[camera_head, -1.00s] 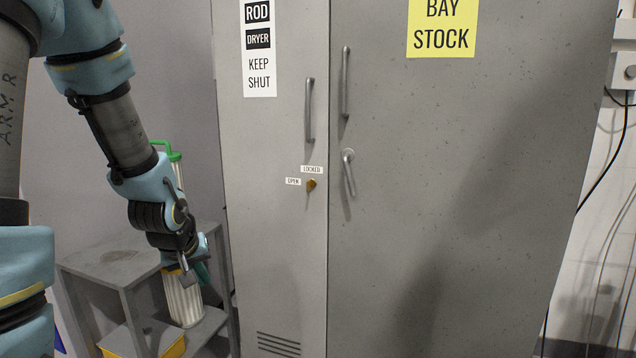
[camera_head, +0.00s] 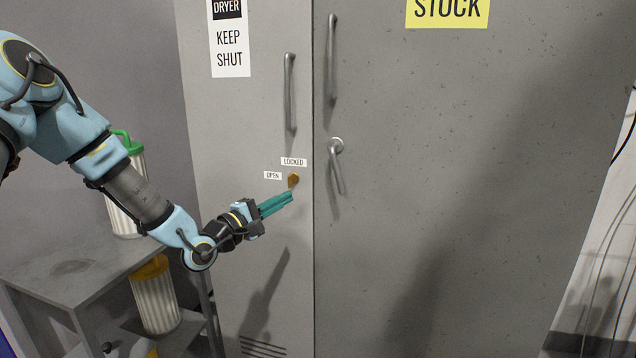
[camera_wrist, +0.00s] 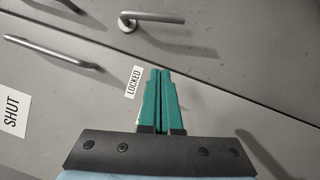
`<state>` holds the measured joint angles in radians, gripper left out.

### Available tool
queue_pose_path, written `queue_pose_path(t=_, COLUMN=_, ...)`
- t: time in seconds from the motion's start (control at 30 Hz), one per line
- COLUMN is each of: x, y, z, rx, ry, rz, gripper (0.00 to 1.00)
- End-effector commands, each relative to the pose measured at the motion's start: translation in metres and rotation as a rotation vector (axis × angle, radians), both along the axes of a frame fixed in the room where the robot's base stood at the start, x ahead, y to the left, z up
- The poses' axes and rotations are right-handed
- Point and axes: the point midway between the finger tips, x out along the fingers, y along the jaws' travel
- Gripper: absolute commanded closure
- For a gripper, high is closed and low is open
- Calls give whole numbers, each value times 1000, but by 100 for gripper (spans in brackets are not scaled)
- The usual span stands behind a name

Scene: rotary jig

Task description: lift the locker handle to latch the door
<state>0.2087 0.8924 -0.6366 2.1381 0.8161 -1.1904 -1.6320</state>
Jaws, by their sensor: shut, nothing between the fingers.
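A silver lever handle (camera_head: 337,165) is on the right door (camera_head: 450,150), hanging down and tilted slightly right from its round mount. It also shows in the wrist view (camera_wrist: 155,18), clear of my fingers. A small brass turn knob (camera_head: 293,180) is on the narrow left door (camera_head: 235,130), beside the OPEN and LOCKED labels, its tail pointing down. My gripper (camera_head: 291,196), with green fingers, is shut and empty. Its tips are just below the knob and left of the lever; I cannot tell whether they touch the knob. In the wrist view the knob is hidden by the fingers (camera_wrist: 160,71).
Vertical pull handles stand above, on the left door (camera_head: 290,92) and the right door (camera_head: 332,60). Both doors look closed. A grey shelf (camera_head: 80,265) with canisters, one green-topped (camera_head: 126,190) and one yellow-topped (camera_head: 155,295), stands at left. Space right of the lever is clear.

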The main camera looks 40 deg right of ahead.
Motion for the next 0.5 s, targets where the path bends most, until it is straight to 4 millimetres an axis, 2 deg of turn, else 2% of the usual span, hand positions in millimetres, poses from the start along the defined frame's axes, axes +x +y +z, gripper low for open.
queue_pose_path(t=0.27, x=0, y=-4, z=1, rx=3, ry=-2, rz=0, gripper=100)
queue_pose_path(t=0.37, x=2, y=-15, z=3, rx=3, ry=-3, rz=-1, gripper=100)
queue_pose_path(t=0.5, x=5, y=-40, z=7, rx=3, ry=-2, rz=-1, gripper=100)
